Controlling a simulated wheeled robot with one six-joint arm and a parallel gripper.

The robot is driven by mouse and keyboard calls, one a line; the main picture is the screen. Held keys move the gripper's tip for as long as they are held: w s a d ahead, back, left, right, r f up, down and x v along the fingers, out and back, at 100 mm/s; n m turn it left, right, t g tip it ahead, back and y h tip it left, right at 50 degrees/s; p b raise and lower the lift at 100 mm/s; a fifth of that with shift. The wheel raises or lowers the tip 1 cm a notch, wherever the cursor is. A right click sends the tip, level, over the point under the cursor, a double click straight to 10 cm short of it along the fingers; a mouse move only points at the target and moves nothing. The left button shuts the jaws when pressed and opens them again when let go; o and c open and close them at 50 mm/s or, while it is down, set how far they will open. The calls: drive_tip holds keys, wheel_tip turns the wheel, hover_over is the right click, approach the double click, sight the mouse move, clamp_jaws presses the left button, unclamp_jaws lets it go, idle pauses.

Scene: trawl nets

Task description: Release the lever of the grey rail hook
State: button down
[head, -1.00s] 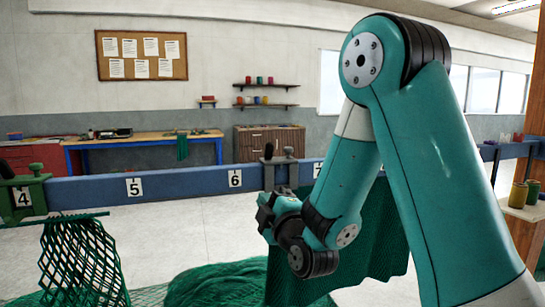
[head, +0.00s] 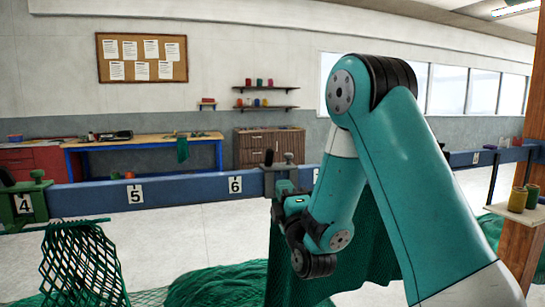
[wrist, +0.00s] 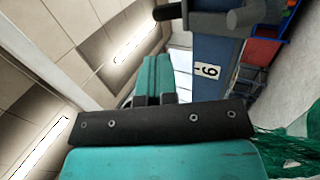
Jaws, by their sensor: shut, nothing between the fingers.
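The grey rail hook (head: 282,178) sits on the blue rail, right of the number 6 label. Its dark lever (head: 269,157) stands up at its left side, beside a grey knob. A green net (head: 345,255) hangs below. My gripper (head: 278,207) is just in front of and below the hook in the head view, partly hidden by my wrist. In the wrist view its teal fingers (wrist: 154,70) are together and empty. The dark lever (wrist: 168,12) and the grey hook body (wrist: 225,20) lie beyond the fingertips at the top, apart from them.
The blue rail (head: 105,193) runs across, with a green hook (head: 22,205) at label 4 holding another net (head: 80,265). A net heap (head: 220,285) lies on the floor. A wooden post (head: 520,240) and a shelf with spools stand at right.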

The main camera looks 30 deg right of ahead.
sight(271, 154)
drive_tip(key=p+x, duration=0.4)
drive_tip(key=x, duration=0.6)
drive_tip(key=shift+w+r, duration=0.1)
drive_tip(key=shift+w, duration=0.05)
drive_tip(key=shift+d+r+p, duration=0.1)
drive_tip(key=shift+p, duration=0.2)
